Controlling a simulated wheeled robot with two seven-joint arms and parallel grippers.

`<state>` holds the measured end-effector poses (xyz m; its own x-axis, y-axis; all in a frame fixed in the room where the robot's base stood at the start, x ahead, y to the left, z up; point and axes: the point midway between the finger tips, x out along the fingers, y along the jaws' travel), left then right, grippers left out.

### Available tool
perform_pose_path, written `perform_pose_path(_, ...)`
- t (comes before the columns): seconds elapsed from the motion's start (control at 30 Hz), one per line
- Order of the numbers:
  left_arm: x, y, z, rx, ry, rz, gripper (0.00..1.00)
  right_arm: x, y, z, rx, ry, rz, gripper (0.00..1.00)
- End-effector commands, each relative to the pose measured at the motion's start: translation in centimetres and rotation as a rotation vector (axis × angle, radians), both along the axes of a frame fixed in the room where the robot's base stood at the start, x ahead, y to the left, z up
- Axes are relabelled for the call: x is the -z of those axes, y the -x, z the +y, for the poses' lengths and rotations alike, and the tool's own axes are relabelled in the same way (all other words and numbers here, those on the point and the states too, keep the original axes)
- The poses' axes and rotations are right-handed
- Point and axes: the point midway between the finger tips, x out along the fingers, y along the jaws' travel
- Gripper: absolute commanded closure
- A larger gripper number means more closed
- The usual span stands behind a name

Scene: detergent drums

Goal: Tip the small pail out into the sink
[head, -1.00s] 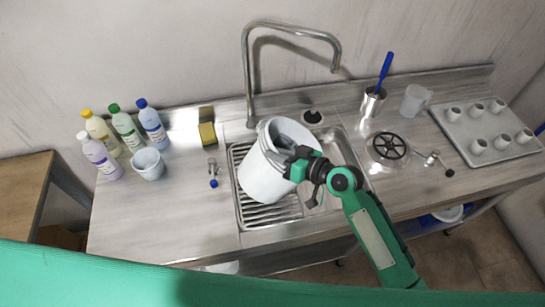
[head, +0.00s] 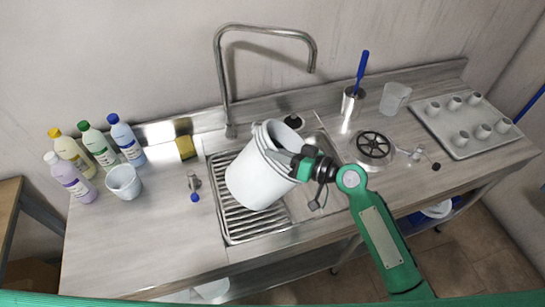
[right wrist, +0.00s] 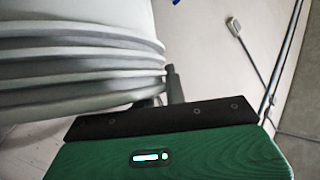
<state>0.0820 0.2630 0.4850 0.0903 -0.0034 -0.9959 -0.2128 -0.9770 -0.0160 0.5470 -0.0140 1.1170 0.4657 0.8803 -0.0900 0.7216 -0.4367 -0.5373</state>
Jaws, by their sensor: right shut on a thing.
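A white pail (head: 256,182) is held over the sink (head: 238,238). It is tilted, with its mouth toward the back right. Its ribbed side fills the upper left of the right wrist view (right wrist: 75,60). My right gripper (head: 297,165) is shut on the pail near its rim, on the right side. Most of the pail's inside is hidden, and no liquid is seen coming out. The sink has a ridged bottom, partly covered by the pail. My left gripper is not in view.
A tall tap (head: 226,85) rises behind the sink. Several bottles (head: 102,147) and a small white tub (head: 123,181) stand at left, near a sponge (head: 186,147). At right are a brush holder (head: 351,103), a clear jug (head: 394,98) and a tray of cups (head: 436,120).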

Motion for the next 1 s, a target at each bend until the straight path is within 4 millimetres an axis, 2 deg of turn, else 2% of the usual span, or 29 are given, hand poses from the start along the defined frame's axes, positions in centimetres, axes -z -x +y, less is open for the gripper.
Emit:
perform_pose_path(0.57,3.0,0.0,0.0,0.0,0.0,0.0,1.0,0.1,-0.7,-2.0,0.002,-0.09,0.019,1.0)
perform_pose_path(1.0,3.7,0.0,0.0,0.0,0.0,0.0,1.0,0.0,-0.8,-2.4,0.0,-0.114,0.029,1.0)
